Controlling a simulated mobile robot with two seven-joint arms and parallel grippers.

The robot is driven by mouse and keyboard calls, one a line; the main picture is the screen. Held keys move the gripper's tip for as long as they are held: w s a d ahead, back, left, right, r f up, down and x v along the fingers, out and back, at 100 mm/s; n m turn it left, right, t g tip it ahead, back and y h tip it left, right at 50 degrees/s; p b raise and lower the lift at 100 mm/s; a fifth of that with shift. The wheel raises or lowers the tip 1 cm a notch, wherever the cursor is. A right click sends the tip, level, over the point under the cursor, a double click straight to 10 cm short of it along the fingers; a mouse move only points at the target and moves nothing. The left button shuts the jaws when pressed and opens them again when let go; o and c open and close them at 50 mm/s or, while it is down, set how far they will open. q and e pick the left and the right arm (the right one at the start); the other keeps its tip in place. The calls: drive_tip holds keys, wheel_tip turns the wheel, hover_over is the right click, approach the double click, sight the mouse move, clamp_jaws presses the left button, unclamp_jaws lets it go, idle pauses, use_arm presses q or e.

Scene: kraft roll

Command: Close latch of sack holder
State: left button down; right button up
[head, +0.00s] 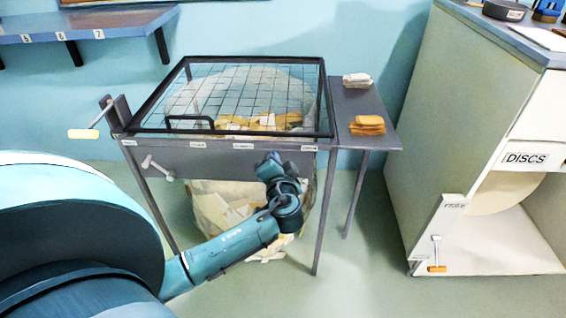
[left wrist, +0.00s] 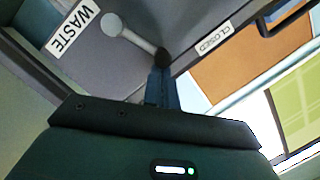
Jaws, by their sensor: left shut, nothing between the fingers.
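The sack holder (head: 235,158) is a dark-framed stand with a grid lid and a grey front panel. A clear sack (head: 215,205) with paper hangs under it. My left gripper (head: 270,163) is at the right half of the front panel. In the left wrist view its fingers (left wrist: 161,78) are shut and empty, close to the dark pivot end of a pale lever with a round knob (left wrist: 113,25); I cannot tell if they touch. The lever lies between a "WASTE" label (left wrist: 73,27) and a "CLOSED" label (left wrist: 213,38). In the head view my gripper seems to hide this lever. My right gripper is not in view.
A pale T-shaped handle (head: 157,167) is on the panel's left part, and a lever with a cream grip (head: 84,134) is at the left corner. A side shelf (head: 367,110) holds folded cloths. A "DISCS" cabinet (head: 430,130) stands right. Floor between is clear.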

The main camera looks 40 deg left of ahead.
use_arm(q)
drive_tip(key=shift+s+a+f+n+h, duration=0.15)
drive_tip(key=shift+s+a+n+h, duration=0.25)
drive_tip(key=shift+n, duration=0.3)
drive_tip(key=shift+s+a+f+n+b, duration=0.1)
drive_tip(key=shift+s+a+n+b, duration=0.1)
drive_tip(key=shift+a+n+b, duration=0.4)
drive_tip(key=shift+s+n, duration=0.1)
drive_tip(key=shift+n, duration=0.3)
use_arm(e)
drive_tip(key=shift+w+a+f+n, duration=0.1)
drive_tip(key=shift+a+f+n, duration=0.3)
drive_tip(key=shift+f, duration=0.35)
use_arm(q)
drive_tip(key=shift+a, duration=0.1)
